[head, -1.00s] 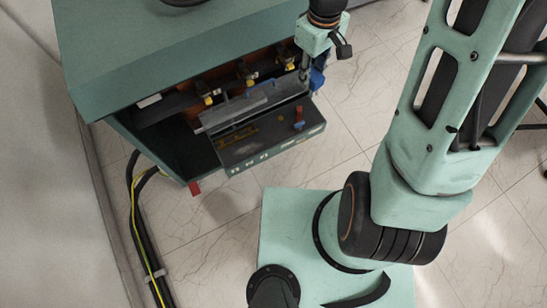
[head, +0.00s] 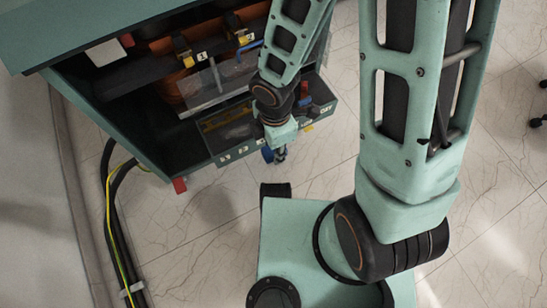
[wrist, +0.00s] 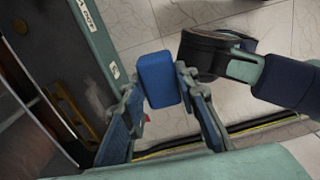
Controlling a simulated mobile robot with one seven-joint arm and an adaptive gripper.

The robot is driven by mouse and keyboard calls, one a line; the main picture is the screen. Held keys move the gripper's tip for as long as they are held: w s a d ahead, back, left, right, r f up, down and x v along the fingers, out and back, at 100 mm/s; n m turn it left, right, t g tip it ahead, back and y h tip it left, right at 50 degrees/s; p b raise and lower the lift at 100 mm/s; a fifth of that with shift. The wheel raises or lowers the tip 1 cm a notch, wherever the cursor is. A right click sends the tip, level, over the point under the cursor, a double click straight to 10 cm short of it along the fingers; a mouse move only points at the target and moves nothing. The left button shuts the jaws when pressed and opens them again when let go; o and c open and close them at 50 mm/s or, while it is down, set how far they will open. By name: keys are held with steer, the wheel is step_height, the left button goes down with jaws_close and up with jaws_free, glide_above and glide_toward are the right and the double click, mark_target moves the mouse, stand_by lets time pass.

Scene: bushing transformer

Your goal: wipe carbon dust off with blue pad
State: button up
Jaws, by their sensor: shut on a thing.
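My gripper (wrist: 160,88) is shut on a blue pad (wrist: 158,78), which sits between the two fingertips in the wrist view. In the head view my gripper (head: 275,154) hangs just outside the front edge of an open tray (head: 232,152), and the pad (head: 267,155) shows as a small blue patch. In the wrist view the tray rim (wrist: 100,42) runs along the left, apart from the pad. The tray floor looks dark with smudges; I cannot tell which of this is carbon dust. My arm hides part of the tray.
The green cabinet (head: 140,165) stands open behind the tray, with yellow-tagged terminals (head: 243,38) inside. A clear panel (head: 203,88) rises at the tray's back. A red-and-blue item (head: 304,93) sits at the tray's right.

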steer(key=shift+s+a+f+n, duration=0.1)
steer(key=shift+s+f+n, duration=0.2)
steer(key=shift+f, duration=0.25)
steer(key=w+a, duration=0.2)
steer(key=w, duration=0.1)
steer(key=w+a+f, duration=0.1)
steer(key=w, duration=0.2)
steer(key=w+a+f, duration=0.1)
steer(key=w+a, duration=0.1)
steer(key=w, duration=0.1)
steer(key=shift+a, duration=0.3)
steer(key=shift+w+a+f, duration=0.3)
steer(key=shift+w, duration=0.2)
steer(key=shift+w+a+f, duration=0.25)
steer(key=shift+w, duration=0.2)
steer(key=shift+f+b, duration=0.4)
steer(key=shift+a, duration=0.1)
